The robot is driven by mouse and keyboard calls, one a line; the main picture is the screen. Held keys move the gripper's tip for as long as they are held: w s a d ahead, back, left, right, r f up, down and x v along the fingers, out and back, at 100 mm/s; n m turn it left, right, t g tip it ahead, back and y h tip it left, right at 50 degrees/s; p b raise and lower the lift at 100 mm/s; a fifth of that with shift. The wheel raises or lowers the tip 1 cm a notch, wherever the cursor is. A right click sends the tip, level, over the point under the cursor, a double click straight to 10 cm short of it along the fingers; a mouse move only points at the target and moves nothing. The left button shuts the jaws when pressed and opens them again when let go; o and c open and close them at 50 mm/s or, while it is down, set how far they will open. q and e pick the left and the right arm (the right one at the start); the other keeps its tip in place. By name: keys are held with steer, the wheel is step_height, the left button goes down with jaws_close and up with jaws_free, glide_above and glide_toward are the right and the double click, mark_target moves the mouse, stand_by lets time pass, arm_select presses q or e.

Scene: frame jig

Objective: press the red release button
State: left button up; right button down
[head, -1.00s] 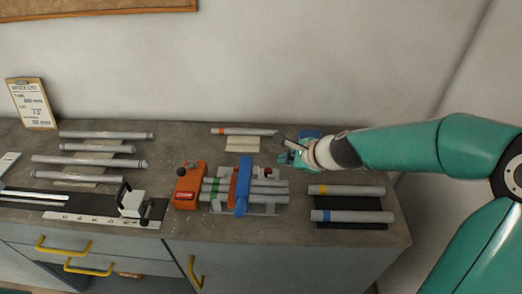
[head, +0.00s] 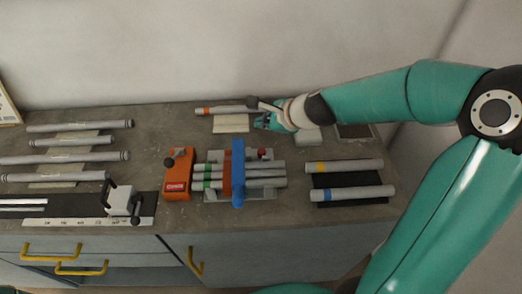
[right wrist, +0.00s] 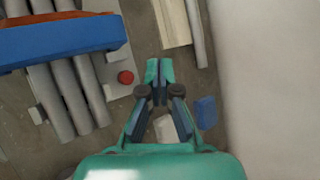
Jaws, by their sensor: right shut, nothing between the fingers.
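The red release button (head: 262,152) is a small round red knob on the grey plate of the frame jig (head: 268,195), just right of the blue clamp bar (head: 238,175). It also shows in the right wrist view (right wrist: 125,77), left of my fingertips. My right gripper (head: 262,122) is over the counter behind the button, apart from it. In the right wrist view its fingers (right wrist: 160,68) are together and empty. Several grey tubes (head: 265,173) lie in the jig under the bar. My left gripper is not in view.
An orange device (head: 179,175) with a dark knob stands left of the jig. A tube with an orange band (head: 222,110) lies behind. Two banded tubes (head: 345,166) rest on a dark mat at the right. A blue block (right wrist: 206,112) lies beside the gripper in the wrist view.

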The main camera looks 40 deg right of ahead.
mark_target(263, 152)
steer(key=shift+f+b, duration=3.9)
steer(key=shift+f, duration=0.3)
steer(key=shift+f+b, duration=0.35)
steer(key=shift+f+b, duration=0.5)
steer(key=shift+r, duration=0.15)
steer(key=shift+r+p, duration=0.8)
steer(key=shift+p, duration=0.15)
steer(key=shift+r, duration=0.1)
step_height(263, 152, up, 5)
steer(key=p, duration=0.5)
